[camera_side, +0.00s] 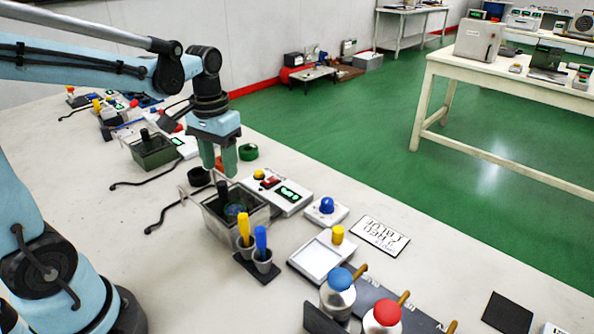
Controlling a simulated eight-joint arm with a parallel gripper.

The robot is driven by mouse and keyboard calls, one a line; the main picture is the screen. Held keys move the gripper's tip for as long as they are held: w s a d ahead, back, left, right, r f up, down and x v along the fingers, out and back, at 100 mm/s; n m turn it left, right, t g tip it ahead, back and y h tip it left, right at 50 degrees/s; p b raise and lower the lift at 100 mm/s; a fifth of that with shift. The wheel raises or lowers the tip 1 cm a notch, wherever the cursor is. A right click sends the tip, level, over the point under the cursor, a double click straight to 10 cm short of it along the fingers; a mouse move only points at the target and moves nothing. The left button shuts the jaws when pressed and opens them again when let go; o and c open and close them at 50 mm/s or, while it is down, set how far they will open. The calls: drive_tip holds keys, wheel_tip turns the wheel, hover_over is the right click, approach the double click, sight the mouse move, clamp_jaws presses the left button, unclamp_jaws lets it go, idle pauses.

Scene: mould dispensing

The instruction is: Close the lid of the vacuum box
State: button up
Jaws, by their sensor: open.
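A clear, grey-tinted box (262,217) stands on the table below my gripper. I take it to be the vacuum box. Its top looks open, with a dark upright piece and a round bluish item inside. A thin pale edge rises at its left side; I cannot tell whether this is the lid. My gripper (219,171) points down just behind and above the box, its two greenish fingers apart with nothing visible between them. I cannot tell whether a finger touches the box.
A control unit with a green display (290,194) stands right of the box. Cups with yellow and blue handles (263,256) stand in front. A smaller dark green box (153,153) and a black cable (150,183) lie to the left.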

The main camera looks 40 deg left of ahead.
sight(223, 184)
wheel_tip(223, 184, up, 6)
idle(0.4)
drive_tip(key=shift+d+r, duration=0.1)
drive_tip(key=s+d+f+m+t, duration=0.1)
drive_tip(key=d+t, duration=0.1)
drive_tip(key=s+d+f+t, duration=0.1)
drive_tip(key=d+f+t, duration=0.1)
drive_tip(key=d, duration=0.1)
drive_tip(key=s+d+f+m+t, duration=0.1)
drive_tip(key=d+f+t, duration=0.1)
drive_tip(key=t, duration=0.1)
drive_tip(key=shift+s+d+f+m, duration=0.2)
drive_tip(key=shift+s+d+m, duration=0.05)
drive_tip(key=shift+s+m, duration=0.05)
